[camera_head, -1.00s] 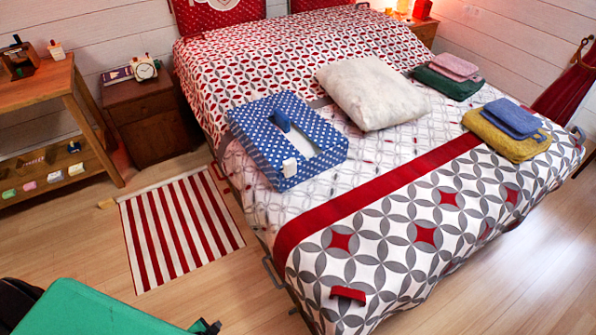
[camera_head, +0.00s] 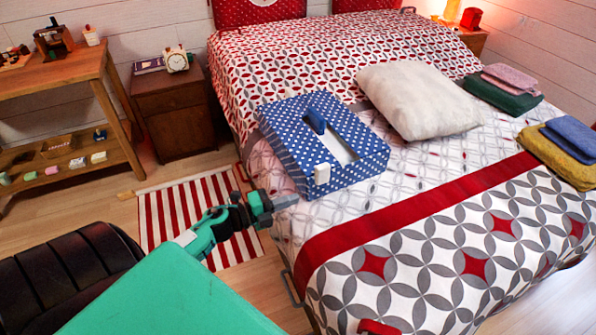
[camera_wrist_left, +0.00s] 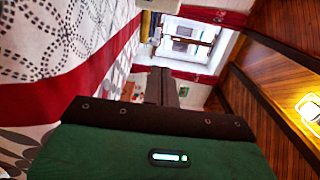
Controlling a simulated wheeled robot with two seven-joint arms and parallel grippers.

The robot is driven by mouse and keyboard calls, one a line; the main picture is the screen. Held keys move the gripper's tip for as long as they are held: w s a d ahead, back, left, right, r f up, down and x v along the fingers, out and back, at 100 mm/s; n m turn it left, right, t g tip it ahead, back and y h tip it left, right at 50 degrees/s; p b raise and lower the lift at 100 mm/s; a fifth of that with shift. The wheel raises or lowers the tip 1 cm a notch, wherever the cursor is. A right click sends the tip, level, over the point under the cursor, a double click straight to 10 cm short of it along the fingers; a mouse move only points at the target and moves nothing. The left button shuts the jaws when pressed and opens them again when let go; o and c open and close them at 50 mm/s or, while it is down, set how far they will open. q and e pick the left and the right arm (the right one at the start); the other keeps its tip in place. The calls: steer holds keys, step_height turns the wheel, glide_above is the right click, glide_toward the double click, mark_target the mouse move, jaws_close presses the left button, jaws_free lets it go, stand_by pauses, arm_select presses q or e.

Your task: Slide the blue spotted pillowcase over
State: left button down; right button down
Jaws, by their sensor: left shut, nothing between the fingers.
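The blue spotted pillowcase (camera_head: 290,150) lies on the bed like a flat box shape with white dots. A pale opening strip, a blue piece on top and a small white block (camera_head: 322,173) at its near corner show. A plain white pillow (camera_head: 418,98) lies to its right, apart from it. My left gripper (camera_head: 287,202) is shut and empty at the bed's left edge, just short of the pillowcase's near left corner. Its closed fingers (camera_wrist_left: 161,86) also show in the left wrist view, with nothing between them. My right gripper is not in view.
The bed (camera_head: 430,240) fills the right side. Folded cloths (camera_head: 572,135) lie at its right. A nightstand (camera_head: 172,112), a wooden shelf table (camera_head: 75,80) and a striped rug (camera_head: 185,205) are on the left. Bare bedding lies in front of the pillowcase.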

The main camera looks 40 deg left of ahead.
arm_select(q)
steer(key=w+d, duration=0.1)
steer(key=w, duration=0.9)
steer(key=shift+w, duration=0.15)
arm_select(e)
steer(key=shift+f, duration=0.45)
arm_select(q)
steer(key=shift+d, duration=0.1)
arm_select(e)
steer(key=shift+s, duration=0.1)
